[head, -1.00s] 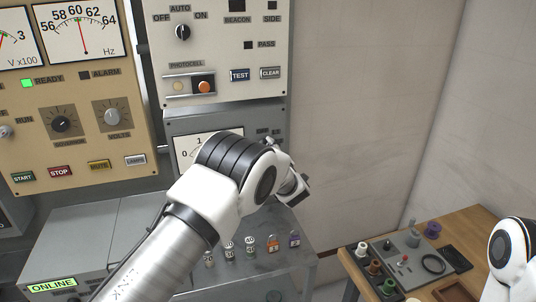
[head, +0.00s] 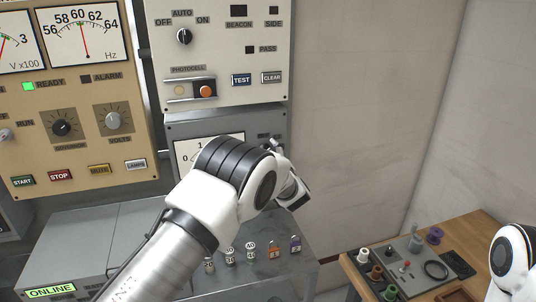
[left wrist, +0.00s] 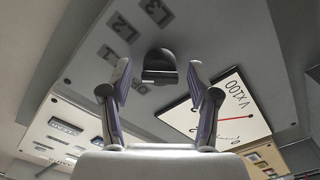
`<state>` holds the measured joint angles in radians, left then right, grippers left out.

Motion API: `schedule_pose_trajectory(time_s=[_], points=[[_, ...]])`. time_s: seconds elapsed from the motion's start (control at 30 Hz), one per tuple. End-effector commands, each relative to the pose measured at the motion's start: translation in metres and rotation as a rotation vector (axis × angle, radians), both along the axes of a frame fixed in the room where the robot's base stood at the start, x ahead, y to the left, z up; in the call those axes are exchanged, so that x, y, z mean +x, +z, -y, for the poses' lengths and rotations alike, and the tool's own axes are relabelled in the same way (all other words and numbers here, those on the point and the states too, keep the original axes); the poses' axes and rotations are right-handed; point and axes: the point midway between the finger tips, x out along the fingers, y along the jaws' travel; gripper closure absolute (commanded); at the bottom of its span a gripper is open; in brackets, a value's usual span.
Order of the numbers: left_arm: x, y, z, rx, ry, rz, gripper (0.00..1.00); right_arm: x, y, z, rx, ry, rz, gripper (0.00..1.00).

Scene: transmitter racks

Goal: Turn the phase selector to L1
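The phase selector is a black knob (left wrist: 160,66) on a grey panel, seen in the left wrist view. Labels L3 (left wrist: 158,12) and L2 (left wrist: 123,27) and a third, unreadable plate (left wrist: 107,53) lie to its upper left. The knob's exact pointing direction is hard to tell. My left gripper (left wrist: 158,74) is open, its two fingers on either side of the knob, with gaps showing between them and it. In the head view my left arm hides the knob, and the gripper (head: 295,190) is partly visible. My right gripper is out of view.
A V x100 meter (left wrist: 232,108) sits beside the knob, close to one finger. Below the panel, several small labelled items (head: 250,251) stand on a grey surface. A wooden table (head: 470,235) with parts is at right. The wall between is bare.

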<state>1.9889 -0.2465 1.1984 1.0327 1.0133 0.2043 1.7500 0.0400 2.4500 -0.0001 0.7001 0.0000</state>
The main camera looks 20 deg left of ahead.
Motion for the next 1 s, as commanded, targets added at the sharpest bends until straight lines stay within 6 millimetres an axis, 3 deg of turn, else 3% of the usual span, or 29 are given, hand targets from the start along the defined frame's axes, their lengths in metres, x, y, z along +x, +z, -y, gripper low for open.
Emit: schedule_pose_trajectory(time_s=[0.23, 0.6, 0.9, 1.0], points=[[-0.006, -0.001, 0.006, 0.002, -0.003, -0.003, 0.39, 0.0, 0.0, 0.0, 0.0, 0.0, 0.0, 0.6], [-0.059, 0.0, 0.04, 0.002, -0.001, -0.001, 0.39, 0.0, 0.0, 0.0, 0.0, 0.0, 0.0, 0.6], [-0.062, -0.001, 0.041, 0.0, 0.001, -0.001, 0.39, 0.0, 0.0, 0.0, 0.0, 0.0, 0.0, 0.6], [-0.064, -0.02, 0.037, -0.004, 0.006, -0.021, 0.39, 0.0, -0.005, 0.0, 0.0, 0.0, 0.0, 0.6]])
